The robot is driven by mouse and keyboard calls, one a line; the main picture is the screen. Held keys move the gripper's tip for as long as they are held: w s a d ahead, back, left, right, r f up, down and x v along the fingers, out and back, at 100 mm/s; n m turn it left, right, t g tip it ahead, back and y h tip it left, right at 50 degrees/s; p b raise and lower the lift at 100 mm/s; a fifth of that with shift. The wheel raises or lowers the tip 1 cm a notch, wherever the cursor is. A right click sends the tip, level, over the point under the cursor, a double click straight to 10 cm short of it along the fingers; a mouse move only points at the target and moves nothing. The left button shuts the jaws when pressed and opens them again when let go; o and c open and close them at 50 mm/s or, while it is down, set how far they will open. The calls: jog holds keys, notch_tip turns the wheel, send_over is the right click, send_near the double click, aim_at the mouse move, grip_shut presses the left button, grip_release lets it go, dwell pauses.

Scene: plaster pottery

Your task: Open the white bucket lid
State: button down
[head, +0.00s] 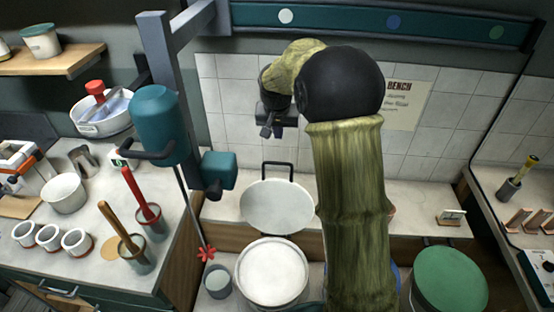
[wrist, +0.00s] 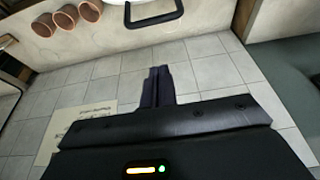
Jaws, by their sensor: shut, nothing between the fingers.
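The white bucket (head: 273,272) stands low at the front, with its round mouth uncovered and white material inside. Its white round lid (head: 277,207) is raised behind the mouth, tilted up toward the counter, with a black loop handle (head: 278,166) at its top edge. My gripper (head: 267,131) is above and slightly left of the handle, in front of the tiled wall, apart from the lid. In the wrist view my gripper's fingers (wrist: 158,84) are together and empty. The handle (wrist: 156,18) and a strip of the lid (wrist: 138,4) show at the top there.
A green-lidded bucket (head: 450,280) stands at right, partly beyond my arm. A small grey cup (head: 218,282) is left of the white bucket. A teal mixer (head: 160,125) with a thin shaft hangs at left. The left counter holds bowls and pots. The back counter is mostly clear.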

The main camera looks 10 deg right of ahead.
jog(key=shift+w+r, duration=0.1)
jog(key=shift+w, duration=0.4)
notch_tip(320, 180, down, 10)
jog(key=p, duration=0.4)
jog(key=shift+s+r+p, duration=0.2)
jog(key=shift+s+p, duration=0.1)
jog(key=shift+a, duration=0.1)
jog(key=shift+b, duration=0.3)
